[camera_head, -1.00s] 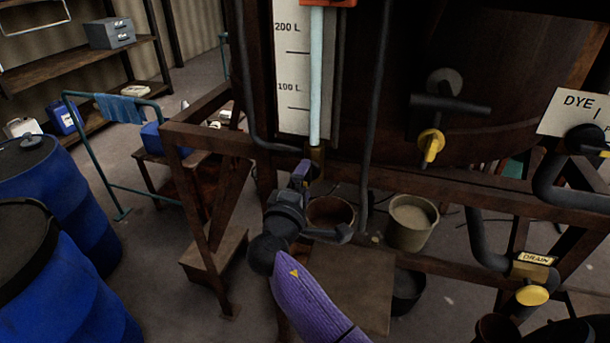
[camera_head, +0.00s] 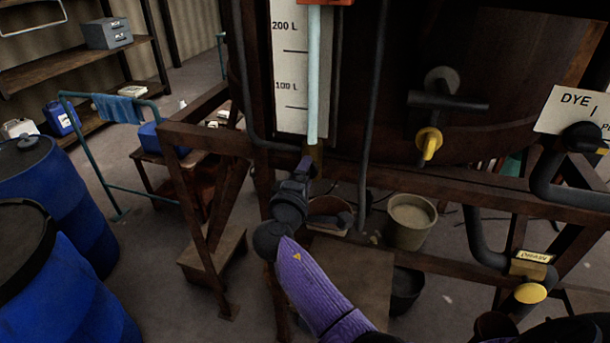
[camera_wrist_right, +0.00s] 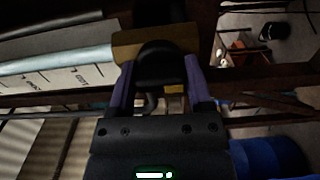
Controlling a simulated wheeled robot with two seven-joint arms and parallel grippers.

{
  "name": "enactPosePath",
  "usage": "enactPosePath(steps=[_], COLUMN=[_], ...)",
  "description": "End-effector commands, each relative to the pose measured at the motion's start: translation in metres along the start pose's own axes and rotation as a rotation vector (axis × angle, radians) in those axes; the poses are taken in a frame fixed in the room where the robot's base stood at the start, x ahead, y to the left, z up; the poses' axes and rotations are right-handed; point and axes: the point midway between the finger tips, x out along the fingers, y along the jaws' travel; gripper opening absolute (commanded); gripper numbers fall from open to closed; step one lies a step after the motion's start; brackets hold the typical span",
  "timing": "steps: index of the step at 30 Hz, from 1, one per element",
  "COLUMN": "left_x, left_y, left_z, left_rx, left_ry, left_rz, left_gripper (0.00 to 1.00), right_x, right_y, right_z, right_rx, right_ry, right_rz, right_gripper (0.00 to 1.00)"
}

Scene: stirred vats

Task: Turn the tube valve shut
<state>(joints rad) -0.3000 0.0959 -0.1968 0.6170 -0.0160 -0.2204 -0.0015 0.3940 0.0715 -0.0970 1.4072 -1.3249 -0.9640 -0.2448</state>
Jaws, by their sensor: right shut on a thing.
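The sight tube (camera_head: 314,90) is a pale blue upright tube beside a white level scale (camera_head: 288,75) on the dark vat. At its foot is the tube valve, with a brass body (camera_head: 316,158) in the head view. In the right wrist view the brass body (camera_wrist_right: 128,48) lies across the top, with a dark rounded handle (camera_wrist_right: 158,68) in front of it. My right gripper (camera_head: 306,170) is at the valve. Its purple fingers (camera_wrist_right: 158,80) stand on both sides of the dark handle, shut on it. The handle is mostly hidden in the head view. My left gripper is not in view.
A brown wooden beam (camera_head: 430,175) runs just beside the valve. A dark hose (camera_head: 372,110) hangs to its right. Another valve with a yellow part (camera_head: 429,143) and a drain valve (camera_head: 530,292) are further right. A bucket (camera_head: 410,222) stands below; blue barrels (camera_head: 75,280) stand at left.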

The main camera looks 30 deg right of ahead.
Motion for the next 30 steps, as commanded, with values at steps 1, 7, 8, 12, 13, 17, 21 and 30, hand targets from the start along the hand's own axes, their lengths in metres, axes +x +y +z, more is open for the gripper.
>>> enactPosePath(steps=[1, 7, 8, 12, 13, 17, 21, 30], left_x=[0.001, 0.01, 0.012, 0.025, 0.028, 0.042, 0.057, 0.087], left_y=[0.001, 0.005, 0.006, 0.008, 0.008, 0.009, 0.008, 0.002], left_z=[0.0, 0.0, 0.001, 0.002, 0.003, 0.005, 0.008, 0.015], left_rx=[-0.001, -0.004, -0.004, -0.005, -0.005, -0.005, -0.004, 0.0], left_ry=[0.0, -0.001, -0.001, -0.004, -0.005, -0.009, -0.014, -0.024], left_rz=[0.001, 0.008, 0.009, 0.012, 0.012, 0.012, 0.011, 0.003], left_gripper=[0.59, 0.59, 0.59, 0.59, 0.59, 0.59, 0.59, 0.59], right_x=[0.0, 0.0, 0.0, 0.0, 0.0, 0.0, 0.0, 0.0], right_y=[-0.001, -0.003, -0.004, -0.005, -0.005, -0.006, -0.007, -0.006], right_z=[0.0, 0.0, 0.0, 0.0, 0.0, 0.0, 0.0, 0.0], right_rx=[0.004, 0.063, 0.08, 0.178, 0.204, 0.324, 0.459, 0.743], right_ry=[0.0, 0.001, 0.001, 0.0, 0.0, -0.001, -0.001, -0.001], right_rz=[-0.001, -0.001, -0.001, -0.002, -0.001, -0.002, -0.002, -0.002], right_gripper=[0.06, 0.06, 0.06, 0.06, 0.06, 0.06, 0.06, 0.06])
